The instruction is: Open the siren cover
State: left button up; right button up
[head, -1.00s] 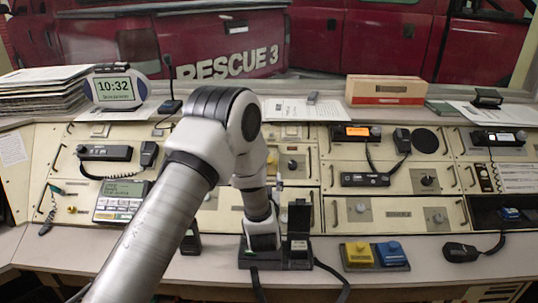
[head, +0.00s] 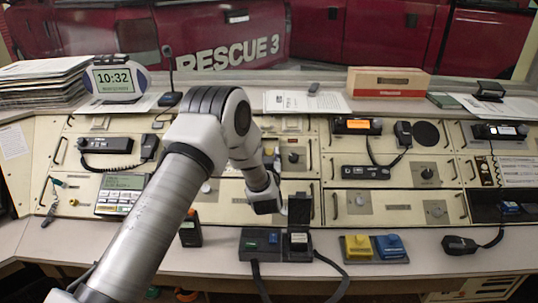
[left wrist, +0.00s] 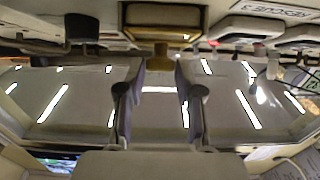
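A black control box (head: 262,241) stands on the desk's front ledge, with a small green-lit part on its left half. On its right half, a dark siren cover (head: 299,208) stands upright, raised above the unit below it. My left gripper (head: 266,205) is above and behind the box, just left of the raised cover, apart from the box. Whether it touches the cover I cannot tell. In the left wrist view its two fingers (left wrist: 160,100) are spread with nothing between them. My right gripper is in neither view.
A yellow button (head: 357,246) and a blue button (head: 390,246) sit right of the box. A black handheld radio (head: 190,230) stands left of it. A cable hangs off the desk's front edge. The ledge right of the blue button is clear up to a microphone (head: 459,245).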

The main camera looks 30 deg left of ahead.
aim_at(269, 141)
pick_arm(q)
grip_shut()
jog(key=w+a+r, duration=0.2)
jog(key=w, duration=0.1)
jog(key=shift+w+a+r, duration=0.1)
jog(key=shift+w+r, duration=0.2)
jog(key=shift+r, duration=0.05)
jog(key=o, duration=0.7)
grip_release()
jog(key=shift+s, duration=0.1)
jog(key=v, duration=1.2)
jog(key=shift+f, duration=0.1)
